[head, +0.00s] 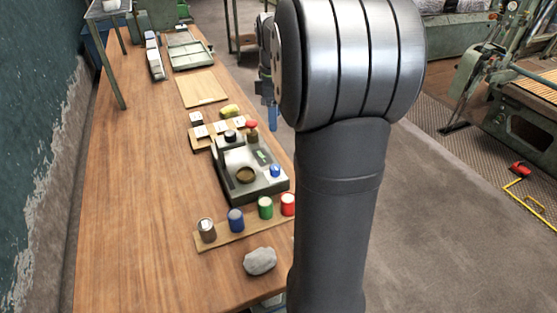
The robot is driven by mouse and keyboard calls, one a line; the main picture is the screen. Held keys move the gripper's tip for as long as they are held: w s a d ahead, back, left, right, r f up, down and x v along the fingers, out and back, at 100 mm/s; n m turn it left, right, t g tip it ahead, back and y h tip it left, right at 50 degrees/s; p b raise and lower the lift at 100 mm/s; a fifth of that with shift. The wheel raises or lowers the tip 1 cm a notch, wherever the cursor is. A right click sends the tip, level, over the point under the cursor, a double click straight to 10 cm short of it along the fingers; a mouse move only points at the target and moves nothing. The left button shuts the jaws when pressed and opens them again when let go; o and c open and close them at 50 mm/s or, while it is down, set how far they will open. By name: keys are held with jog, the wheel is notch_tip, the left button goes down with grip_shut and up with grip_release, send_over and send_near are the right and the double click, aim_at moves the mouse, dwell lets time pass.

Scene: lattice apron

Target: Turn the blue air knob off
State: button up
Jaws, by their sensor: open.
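The blue knob (275,171) sits on the right part of the top of a grey control box (268,190) on the wooden bench. Its turned position is too small to tell. My gripper (272,122) hangs with blue tips pointing down, beyond the knob and higher in the picture, apart from the box. It is open and nothing shows between its fingers. My large arm link hides part of the wrist and the area to the right of the box.
A red-topped knob (251,125) and a black knob (230,136) stand at the box's far side. A strip with several coloured cans (236,220) and a grey stone (260,261) lie nearer. The bench's left side (130,200) is clear.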

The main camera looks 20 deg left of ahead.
jog(key=m, duration=0.2)
send_near(275, 167)
jog(key=shift+m, duration=0.4)
notch_tip(275, 167, down, 9)
jog(key=shift+f, duration=0.1)
jog(key=c, duration=1)
